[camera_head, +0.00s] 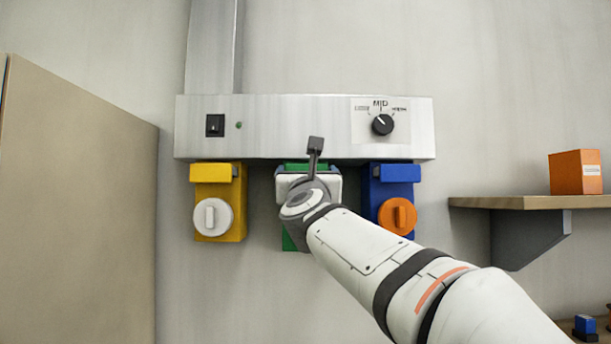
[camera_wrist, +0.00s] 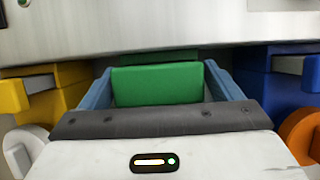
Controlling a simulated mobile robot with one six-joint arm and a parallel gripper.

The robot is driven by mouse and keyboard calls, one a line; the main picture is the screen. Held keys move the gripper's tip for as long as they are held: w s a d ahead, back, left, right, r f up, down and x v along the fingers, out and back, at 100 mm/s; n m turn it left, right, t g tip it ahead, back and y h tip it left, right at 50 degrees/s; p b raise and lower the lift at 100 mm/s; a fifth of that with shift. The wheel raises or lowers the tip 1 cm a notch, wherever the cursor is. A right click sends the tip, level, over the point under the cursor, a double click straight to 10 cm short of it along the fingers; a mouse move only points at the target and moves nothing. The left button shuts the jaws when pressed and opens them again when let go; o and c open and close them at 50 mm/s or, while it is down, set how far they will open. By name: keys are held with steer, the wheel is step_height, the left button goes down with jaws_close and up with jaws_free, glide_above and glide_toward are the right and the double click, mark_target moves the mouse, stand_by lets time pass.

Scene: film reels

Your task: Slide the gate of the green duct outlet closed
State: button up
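The green duct outlet (camera_head: 289,241) hangs under the middle of the metal duct. In the head view my gripper and wrist hide most of it, leaving a strip at the top and a piece lower left. In the wrist view a green block-like face (camera_wrist: 157,84) of the outlet lies between the two blue fingers of my gripper (camera_wrist: 158,80). The fingers are spread wide, one on each side of it. I cannot tell whether they touch its sides. The gate's position cannot be told from these frames.
The metal duct (camera_head: 290,140) runs just above, with a switch (camera_head: 215,125) and a dial (camera_head: 382,124). A yellow outlet (camera_head: 233,173) with a white knob is left, a blue outlet (camera_head: 392,188) with an orange knob right. A wooden shelf (camera_head: 530,202) holds an orange box (camera_head: 575,172).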

steer(key=shift+o, duration=1.2)
steer(key=shift+a, duration=0.1)
steer(key=shift+s, duration=0.1)
steer(key=shift+f, duration=0.15)
steer(key=b+v, duration=0.3)
steer(key=v, duration=0.4)
steer(key=shift+s, duration=0.4)
